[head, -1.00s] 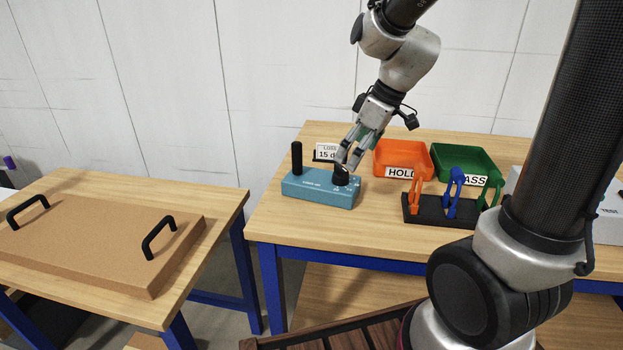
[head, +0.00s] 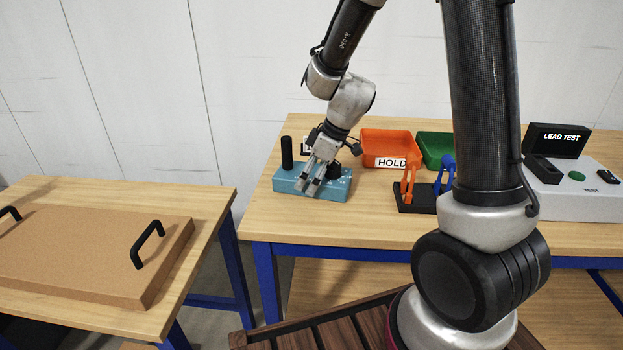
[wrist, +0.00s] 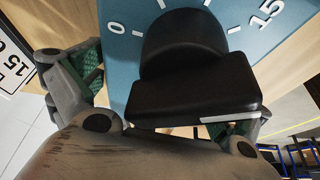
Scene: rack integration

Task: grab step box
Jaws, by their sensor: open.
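The step box is most likely the blue box (head: 287,187) on the right-hand table, with an upright black post (head: 287,152) at its left end and a black knob at its right end. My gripper (head: 314,186) is open, pointing down at the box's right half and partly hiding it and the knob. In the wrist view the black knob (wrist: 190,75) fills the middle, over a blue face (wrist: 235,20) marked 0 and 15. My green-padded fingers (wrist: 165,100) stand apart on either side of the knob; contact cannot be told.
An orange HOLD tray (head: 375,145) and a green tray (head: 432,150) stand behind. A black rack (head: 412,203) with coloured hooks is to the right, a lead tester (head: 575,195) farther right. A brown board (head: 80,250) with black handles lies on the left table.

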